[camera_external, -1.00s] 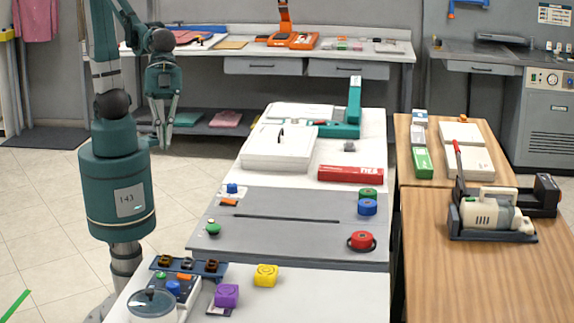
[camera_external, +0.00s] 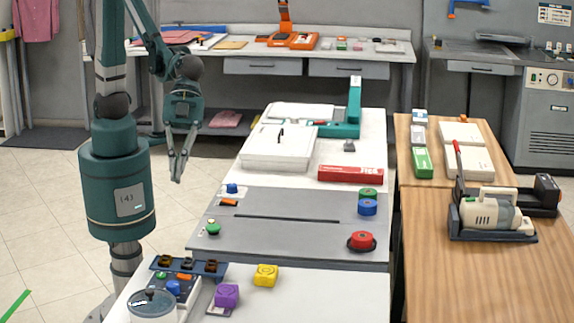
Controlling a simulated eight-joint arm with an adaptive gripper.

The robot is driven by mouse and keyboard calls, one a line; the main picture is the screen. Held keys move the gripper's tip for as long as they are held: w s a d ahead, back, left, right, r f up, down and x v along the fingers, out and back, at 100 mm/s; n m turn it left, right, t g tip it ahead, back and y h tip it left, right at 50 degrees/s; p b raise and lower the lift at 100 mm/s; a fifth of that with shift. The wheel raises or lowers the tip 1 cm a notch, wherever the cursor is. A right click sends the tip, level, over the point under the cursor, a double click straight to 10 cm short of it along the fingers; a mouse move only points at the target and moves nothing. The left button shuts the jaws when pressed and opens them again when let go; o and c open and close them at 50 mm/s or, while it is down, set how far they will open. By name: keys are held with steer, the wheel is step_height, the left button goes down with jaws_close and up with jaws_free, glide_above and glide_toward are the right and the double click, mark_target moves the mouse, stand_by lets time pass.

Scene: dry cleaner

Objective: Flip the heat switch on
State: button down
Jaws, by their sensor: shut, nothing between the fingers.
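My gripper (camera_external: 177,179) hangs in the air left of the white table, fingers pointing down, shut and empty. It is apart from everything on the table. No switch is readably labelled as heat. A small orange switch-like piece (camera_external: 229,203) sits at the left of the grey board (camera_external: 290,243), between a blue piece (camera_external: 232,189) and a green button (camera_external: 212,229). Another orange piece (camera_external: 184,277) is on the small blue control box at the front left. The grey cabinet (camera_external: 547,115) at the far right has a control panel (camera_external: 543,79) with small controls. I cannot tell which one is the heat switch.
A white lidded box (camera_external: 277,158), a green sealer-like device (camera_external: 354,105) and a red box (camera_external: 350,174) stand farther back. Red (camera_external: 361,240) and blue (camera_external: 367,208) round pieces are on the board's right. A clear-lidded container (camera_external: 153,304) stands at the front.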

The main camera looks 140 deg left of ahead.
steer(key=w+d+f+m+h, duration=0.1)
steer(key=w+f+m, duration=0.1)
steer(key=w+f, duration=0.5)
steer(key=shift+w+d+h, duration=0.3)
steer(key=shift+w+h, duration=0.1)
steer(key=shift+w, duration=0.45)
steer(key=shift+d+f, duration=0.1)
steer(key=shift+f, duration=0.1)
steer(key=b, duration=0.1)
glide_above(184, 276)
steer(key=s, duration=0.1)
step_height(184, 276, down, 7)
steer(key=shift+f, duration=0.1)
steer(key=f, duration=0.2)
steer(key=b, duration=0.1)
steer(key=shift+s+f, duration=0.25)
steer(key=shift+f, duration=0.15)
steer(key=shift+d+f, duration=0.1)
steer(key=shift+f, duration=0.3)
steer(key=shift+s+f, duration=0.1)
